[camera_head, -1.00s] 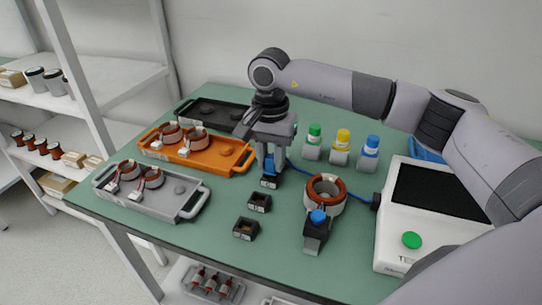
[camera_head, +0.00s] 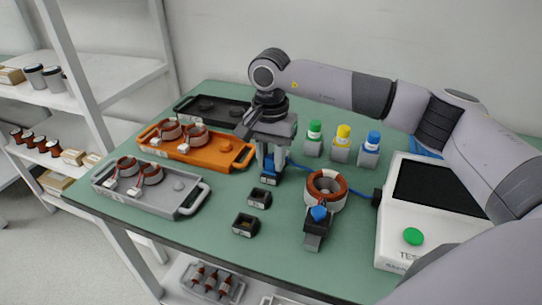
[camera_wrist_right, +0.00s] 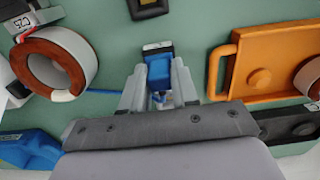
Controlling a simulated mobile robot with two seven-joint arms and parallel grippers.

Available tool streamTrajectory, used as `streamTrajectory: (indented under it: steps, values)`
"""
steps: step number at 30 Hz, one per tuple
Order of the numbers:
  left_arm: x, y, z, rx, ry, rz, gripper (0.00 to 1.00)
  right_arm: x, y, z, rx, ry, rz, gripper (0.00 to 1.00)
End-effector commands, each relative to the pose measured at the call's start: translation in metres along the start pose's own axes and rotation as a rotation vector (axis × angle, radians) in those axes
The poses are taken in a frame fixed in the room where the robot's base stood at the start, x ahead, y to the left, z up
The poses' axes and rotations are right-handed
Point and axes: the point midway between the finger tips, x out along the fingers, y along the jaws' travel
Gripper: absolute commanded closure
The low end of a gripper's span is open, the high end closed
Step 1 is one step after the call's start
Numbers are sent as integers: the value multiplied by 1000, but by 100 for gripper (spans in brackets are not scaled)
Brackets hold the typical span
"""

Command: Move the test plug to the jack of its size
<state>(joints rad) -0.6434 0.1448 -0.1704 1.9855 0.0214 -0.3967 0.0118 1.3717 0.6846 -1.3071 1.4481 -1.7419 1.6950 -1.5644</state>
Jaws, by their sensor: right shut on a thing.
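My right gripper (camera_head: 271,160) points down and is shut on the blue test plug (camera_head: 270,171). In the right wrist view the plug (camera_wrist_right: 159,73) sits between the two fingers. A black jack with a pale label (camera_head: 269,181) is directly below the plug, and its label edge also shows in the wrist view (camera_wrist_right: 157,46). I cannot tell how deep the plug sits in it. Two more black jacks, a middle one (camera_head: 259,198) and a front one (camera_head: 245,225), stand in a row towards the table's front edge. My left gripper is not in view.
A copper-wound stator (camera_head: 326,190) and a blue-knobbed black fixture (camera_head: 316,228) stand right of the jacks. The white tester (camera_head: 392,235) is farther right, joined to a blue cable. An orange tray (camera_head: 236,160) and a grey tray (camera_head: 160,205) lie left. Capped bottles (camera_head: 341,146) stand behind.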

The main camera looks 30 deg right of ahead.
Motion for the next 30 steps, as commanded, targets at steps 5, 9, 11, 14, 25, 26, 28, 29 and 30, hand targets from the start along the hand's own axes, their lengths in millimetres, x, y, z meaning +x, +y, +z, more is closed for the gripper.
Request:
streamTrajectory:
  steps: [5,9,11,14,25,26,28,29,30]
  values:
    - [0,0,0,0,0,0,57,0,0,0,0,0,0,41]
    - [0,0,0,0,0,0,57,0,0,0,0,0,0,41]
    - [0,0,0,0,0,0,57,0,0,0,0,0,0,41]
    - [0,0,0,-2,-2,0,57,0,0,0,0,0,0,41]
    - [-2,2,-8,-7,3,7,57,-53,-1,0,-1,2,-3,41]
    - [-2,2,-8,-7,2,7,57,-57,-1,0,0,2,-2,41]
    - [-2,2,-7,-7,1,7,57,-64,-1,0,0,1,-3,41]
    - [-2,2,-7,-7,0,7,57,-67,0,0,0,1,-2,41]
    - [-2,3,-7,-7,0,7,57,-69,0,0,0,0,-1,41]
